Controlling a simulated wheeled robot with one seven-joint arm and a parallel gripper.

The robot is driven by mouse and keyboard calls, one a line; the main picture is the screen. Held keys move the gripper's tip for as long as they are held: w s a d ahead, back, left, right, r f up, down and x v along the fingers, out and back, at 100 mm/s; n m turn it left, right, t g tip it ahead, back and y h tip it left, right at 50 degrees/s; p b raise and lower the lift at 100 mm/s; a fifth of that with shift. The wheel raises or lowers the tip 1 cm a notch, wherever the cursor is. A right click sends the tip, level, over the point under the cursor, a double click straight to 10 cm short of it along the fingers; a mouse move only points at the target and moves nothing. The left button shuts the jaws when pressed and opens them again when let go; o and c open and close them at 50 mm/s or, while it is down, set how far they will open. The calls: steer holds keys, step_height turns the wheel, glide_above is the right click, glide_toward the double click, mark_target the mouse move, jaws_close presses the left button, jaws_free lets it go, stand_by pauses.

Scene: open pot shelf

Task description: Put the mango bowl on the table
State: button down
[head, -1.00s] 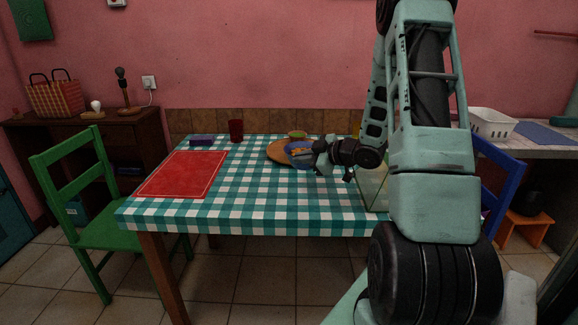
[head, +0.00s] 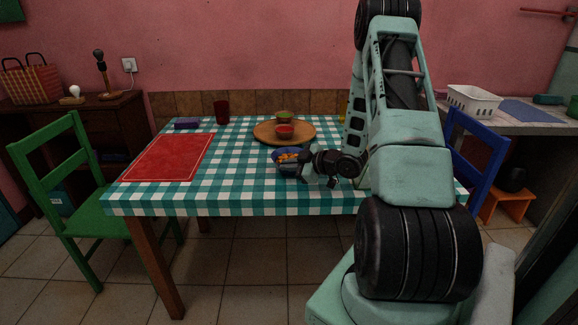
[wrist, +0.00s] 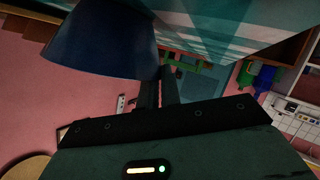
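The mango bowl (head: 287,164) is a blue bowl with orange pieces in it, over the front part of the checked tablecloth. It is large at the upper left of the wrist view (wrist: 98,42). My gripper (head: 304,166) is at the bowl's right side. In the wrist view its fingers (wrist: 159,88) are close together at the bowl's rim, shut on it. The table (head: 236,172) has a teal and white checked cloth. I cannot tell whether the bowl's base touches the cloth.
A round wooden board (head: 303,132) behind the bowl holds a red bowl (head: 285,132) and a green bowl (head: 284,116). A red mat (head: 165,158), a red cup (head: 221,111) and a purple block (head: 187,124) are at the left. Clear cloth lies between mat and bowl.

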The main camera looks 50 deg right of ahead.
steer(key=shift+f, duration=0.1)
steer(key=c, duration=1.6)
jaws_free()
